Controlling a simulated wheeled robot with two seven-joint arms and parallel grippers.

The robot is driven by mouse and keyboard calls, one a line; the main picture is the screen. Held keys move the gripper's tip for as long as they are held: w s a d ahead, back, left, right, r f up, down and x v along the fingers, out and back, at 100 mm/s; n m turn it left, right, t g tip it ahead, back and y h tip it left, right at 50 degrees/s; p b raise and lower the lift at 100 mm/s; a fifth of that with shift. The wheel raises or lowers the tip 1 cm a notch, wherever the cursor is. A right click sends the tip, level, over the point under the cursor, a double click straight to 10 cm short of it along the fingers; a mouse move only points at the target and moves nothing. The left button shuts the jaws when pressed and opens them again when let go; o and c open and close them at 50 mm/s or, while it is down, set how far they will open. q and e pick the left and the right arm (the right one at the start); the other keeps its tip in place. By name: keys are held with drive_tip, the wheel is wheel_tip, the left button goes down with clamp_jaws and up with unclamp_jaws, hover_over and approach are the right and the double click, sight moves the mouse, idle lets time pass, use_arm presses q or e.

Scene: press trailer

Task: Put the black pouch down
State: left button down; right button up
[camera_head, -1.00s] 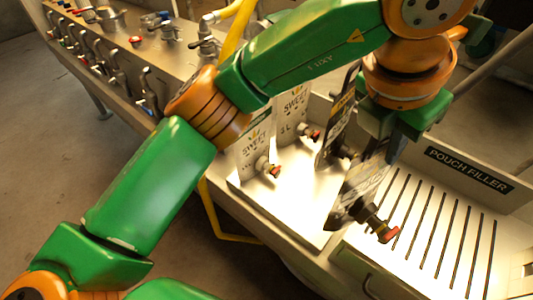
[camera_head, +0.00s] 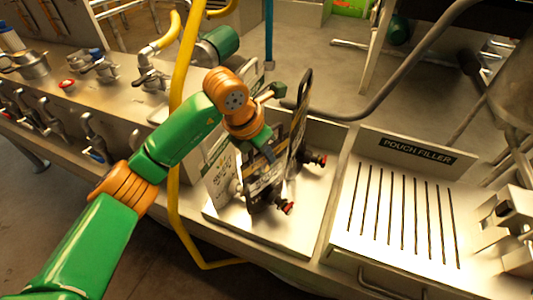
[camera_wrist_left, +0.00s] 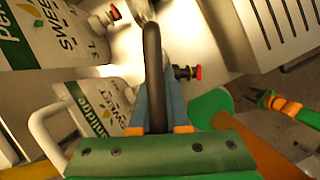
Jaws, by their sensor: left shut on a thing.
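My left gripper (camera_head: 264,150) is shut on the top of a black pouch (camera_head: 262,187) with a red-tipped tap. The pouch is upright over the pale tray (camera_head: 305,228); I cannot tell whether its bottom touches. In the left wrist view the black handle (camera_wrist_left: 153,75) is between the blue fingers, and a red-tipped tap (camera_wrist_left: 188,72) shows beyond. Another black pouch (camera_head: 301,125) with a raised handle stands just behind and right. A white pouch (camera_head: 217,175) is at left; two white pouches (camera_wrist_left: 55,40) (camera_wrist_left: 100,105) show in the wrist view.
The slotted pouch filler shelf (camera_head: 405,215) lies right of the tray. A yellow pipe (camera_head: 179,100) rises left of the pouches. A counter with valves (camera_head: 85,70) is at the far left. The tray's front right is clear.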

use_arm(q)
drive_tip(key=shift+f, duration=1.05)
drive_tip(key=c, duration=0.9)
unclamp_jaws()
use_arm(e)
drive_tip(key=shift+a+r, duration=0.1)
drive_tip(key=shift+r, duration=0.2)
